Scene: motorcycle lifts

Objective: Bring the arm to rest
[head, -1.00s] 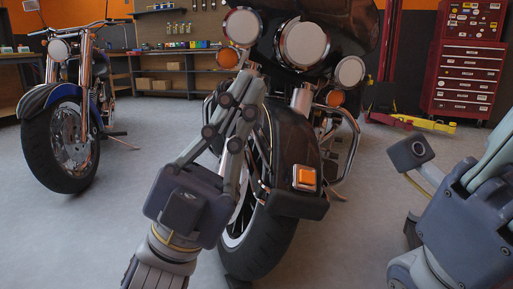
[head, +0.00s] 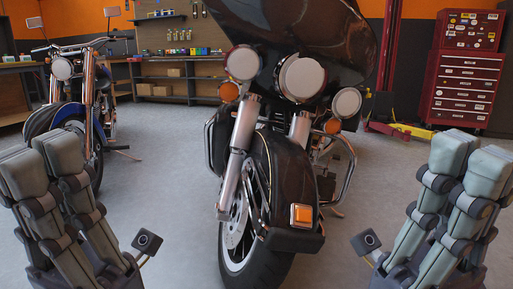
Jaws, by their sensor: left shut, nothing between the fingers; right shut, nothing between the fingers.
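My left gripper (head: 43,162) stands at the lower left of the head view, its grey fingers pointing up, close together and empty. My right gripper (head: 470,160) stands at the lower right in much the same pose, fingers up, close together and empty. Both grippers are apart from the dark motorcycle (head: 285,165) between them. The arm links behind the grippers are mostly below the picture.
The dark motorcycle's front wheel (head: 238,240) fills the lower middle. A blue motorcycle (head: 70,118) stands behind my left gripper. A red tool cabinet (head: 462,85) and a yellow-ended lift arm (head: 413,130) are at the back right. Shelving (head: 180,75) lines the back wall.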

